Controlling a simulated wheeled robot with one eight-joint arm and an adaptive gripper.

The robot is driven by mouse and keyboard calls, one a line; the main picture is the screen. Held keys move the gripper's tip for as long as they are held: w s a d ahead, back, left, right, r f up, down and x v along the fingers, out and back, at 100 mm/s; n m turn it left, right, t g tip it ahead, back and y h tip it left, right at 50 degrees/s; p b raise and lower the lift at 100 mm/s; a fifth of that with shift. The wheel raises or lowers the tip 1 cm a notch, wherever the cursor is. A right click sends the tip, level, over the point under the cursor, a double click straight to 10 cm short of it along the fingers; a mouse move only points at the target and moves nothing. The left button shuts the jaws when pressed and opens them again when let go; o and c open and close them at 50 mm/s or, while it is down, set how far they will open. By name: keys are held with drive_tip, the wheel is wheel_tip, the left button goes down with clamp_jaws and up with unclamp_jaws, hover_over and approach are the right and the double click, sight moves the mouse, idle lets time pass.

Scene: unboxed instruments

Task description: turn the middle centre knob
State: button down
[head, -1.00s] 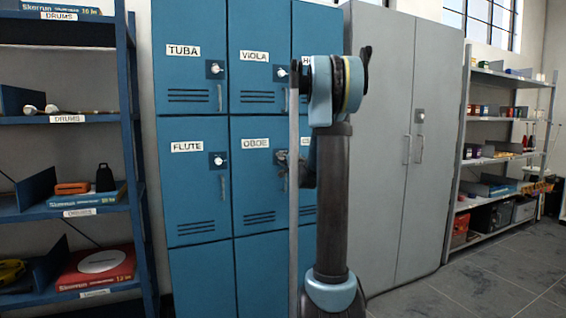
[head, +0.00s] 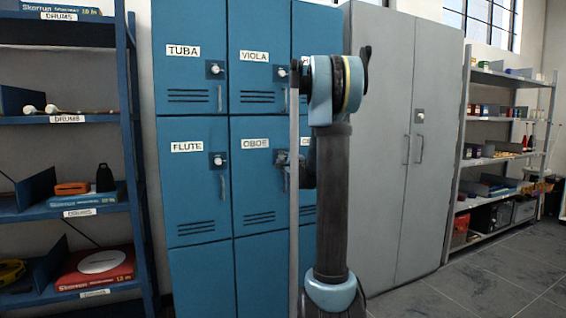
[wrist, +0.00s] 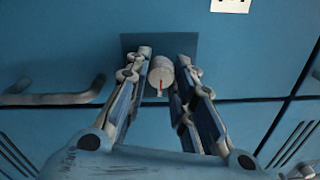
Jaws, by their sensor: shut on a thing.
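The middle centre knob is on the OBOE locker door (head: 262,205). In the wrist view the knob (wrist: 161,70) is a pale round cylinder on a dark square plate (wrist: 184,45), with a red mark toward the bottom of the picture. My gripper (wrist: 160,76) has one finger on each side of it and is shut on it. In the head view my gripper (head: 282,158) is at the door, just right of the OBOE label (head: 256,143), and hides the knob.
Blue lockers with similar knobs surround it, including FLUTE (head: 196,190), TUBA (head: 185,75) and VIOLA (head: 258,75). A door handle (wrist: 50,96) shows left of my fingers in the wrist view. A grey cabinet (head: 385,200) stands right; a blue shelf rack (head: 128,150) stands left.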

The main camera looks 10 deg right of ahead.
drive_tip(key=shift+f, duration=0.1)
drive_tip(key=c, duration=1.3)
unclamp_jaws()
drive_tip(key=shift+w, duration=0.1)
drive_tip(key=shift+c, duration=0.2)
drive_tip(key=v, duration=1.2)
drive_tip(key=shift+f, duration=0.1)
